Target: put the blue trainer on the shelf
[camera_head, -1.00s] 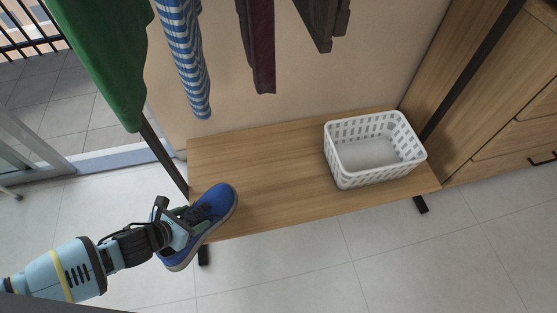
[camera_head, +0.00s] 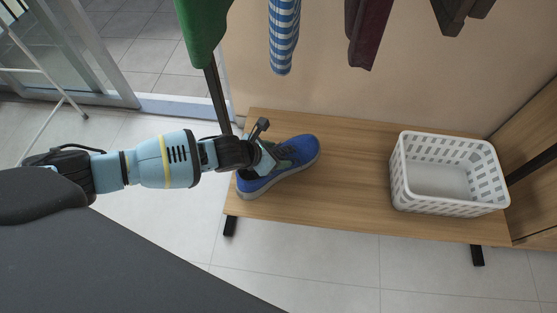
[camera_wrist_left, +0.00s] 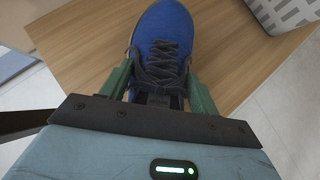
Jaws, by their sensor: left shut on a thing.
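The blue trainer (camera_head: 285,172) has a grey sole and dark laces. My left gripper (camera_head: 275,158) is shut on it near the ankle opening, and its green fingers show on both sides of the shoe in the left wrist view (camera_wrist_left: 160,88). The trainer is over the left part of the low wooden shelf (camera_head: 345,190), toe pointing right and slightly back. I cannot tell whether its sole touches the board. The trainer also shows in the left wrist view (camera_wrist_left: 162,38), toe away from the gripper. My right gripper is not in view.
A white slatted basket (camera_head: 448,205) stands on the right part of the shelf. The board between trainer and basket is bare. Hanging above are a green garment (camera_head: 203,30), a blue striped one (camera_head: 284,35) and dark ones (camera_head: 367,30). A dark post (camera_head: 218,98) rises behind the arm.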

